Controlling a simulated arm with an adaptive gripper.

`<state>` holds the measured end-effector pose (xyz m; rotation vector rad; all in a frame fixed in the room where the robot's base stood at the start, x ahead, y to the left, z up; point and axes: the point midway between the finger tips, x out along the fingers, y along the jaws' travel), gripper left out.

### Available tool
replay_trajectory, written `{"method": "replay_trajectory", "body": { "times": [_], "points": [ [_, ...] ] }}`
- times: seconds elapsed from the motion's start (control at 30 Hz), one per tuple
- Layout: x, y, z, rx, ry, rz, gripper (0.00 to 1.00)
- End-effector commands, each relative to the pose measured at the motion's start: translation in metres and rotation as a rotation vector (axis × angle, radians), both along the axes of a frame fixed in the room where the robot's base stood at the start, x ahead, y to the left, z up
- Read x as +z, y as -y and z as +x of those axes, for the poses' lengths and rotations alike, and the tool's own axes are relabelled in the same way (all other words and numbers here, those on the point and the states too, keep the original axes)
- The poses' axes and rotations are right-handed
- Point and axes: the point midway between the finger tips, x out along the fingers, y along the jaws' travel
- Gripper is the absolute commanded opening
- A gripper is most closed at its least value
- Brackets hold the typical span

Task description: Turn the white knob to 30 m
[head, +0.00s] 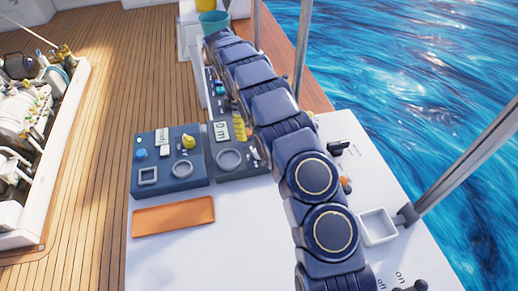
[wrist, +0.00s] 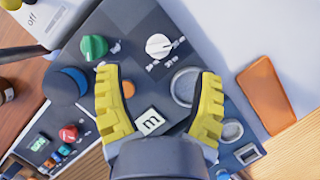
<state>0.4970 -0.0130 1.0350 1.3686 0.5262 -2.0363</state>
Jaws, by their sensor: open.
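In the wrist view the white knob (wrist: 158,46) sits on a dark blue panel, with small white marks around it that are too small to read. My gripper (wrist: 158,75) has its two yellow fingers spread wide, with nothing between them. The knob shows just beyond the fingertips, roughly midway between them, and no contact shows. A white card with an "m" (wrist: 150,121) lies between the fingers in the picture. In the head view a yellow finger of my gripper (head: 239,127) shows beside my arm, over the panel. The white knob is not discernible there; my arm covers part of the panel.
Beside the white knob are a green knob (wrist: 94,47) and a blue knob (wrist: 66,82). A red knob (wrist: 68,133) is lower left. An orange tray (head: 173,216) lies on the white counter (head: 160,262). A second panel (head: 170,178) carries a yellow knob (head: 188,141).

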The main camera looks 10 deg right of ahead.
Motion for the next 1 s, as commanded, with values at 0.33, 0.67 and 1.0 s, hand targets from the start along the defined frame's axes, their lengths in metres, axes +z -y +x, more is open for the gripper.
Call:
{"method": "replay_trajectory", "body": {
  "times": [0.33,0.67,1.0],
  "points": [
    [-0.026,0.0,0.002,0.03,-0.014,0.01,0.66],
    [-0.074,0.013,-0.013,0.027,-0.018,0.011,0.66],
    [-0.087,0.017,-0.015,0.028,-0.01,0.011,0.66]
  ]
}}
